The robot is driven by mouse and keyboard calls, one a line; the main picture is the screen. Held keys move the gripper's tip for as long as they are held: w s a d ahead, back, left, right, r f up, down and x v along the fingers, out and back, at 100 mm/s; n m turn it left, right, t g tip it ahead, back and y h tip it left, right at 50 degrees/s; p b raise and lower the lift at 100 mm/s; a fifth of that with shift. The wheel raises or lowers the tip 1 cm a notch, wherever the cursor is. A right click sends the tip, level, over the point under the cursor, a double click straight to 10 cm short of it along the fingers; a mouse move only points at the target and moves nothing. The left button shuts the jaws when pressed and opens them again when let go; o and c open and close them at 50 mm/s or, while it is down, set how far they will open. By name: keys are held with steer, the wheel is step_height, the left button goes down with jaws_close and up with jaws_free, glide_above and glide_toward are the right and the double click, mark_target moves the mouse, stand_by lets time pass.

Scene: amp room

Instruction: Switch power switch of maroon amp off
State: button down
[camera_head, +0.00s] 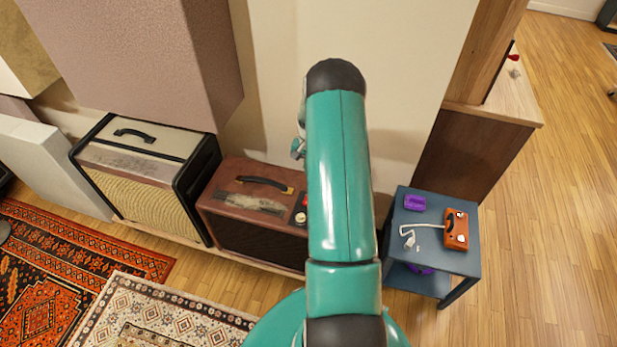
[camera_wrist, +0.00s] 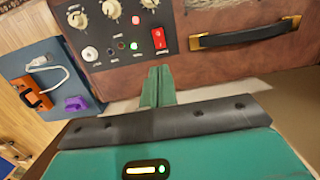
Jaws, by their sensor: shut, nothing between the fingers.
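The maroon amp (camera_head: 235,212) stands against the wall in the head view, with its control panel partly hidden behind my arm. In the wrist view the maroon amp (camera_wrist: 235,65) fills the upper part, with a black handle (camera_wrist: 245,36) at right. Its black panel holds a red power switch (camera_wrist: 158,38), cream knobs, a white jack and a small green light. My gripper (camera_wrist: 158,72) is shut and empty. Its fingertips appear just below the red switch in the wrist view; whether they touch the panel I cannot tell.
A cream and black amp (camera_head: 150,180) stands left of the maroon one. A blue-grey side table (camera_head: 462,262) at right bears an orange pedal (camera_head: 456,230) and a purple box (camera_head: 415,202). A large pinkish box (camera_head: 140,50) is at upper left. Rugs cover the floor at lower left.

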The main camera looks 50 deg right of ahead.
steer(key=shift+r, duration=0.2)
steer(key=shift+s+a+r, duration=0.15)
steer(key=shift+s+a, duration=0.3)
stand_by(0.4)
steer(key=f, duration=0.4)
steer(key=a+f, duration=0.1)
steer(key=f, duration=0.4)
steer(key=s+f, duration=0.1)
steer(key=f, duration=0.4)
steer(key=shift+a, duration=0.25)
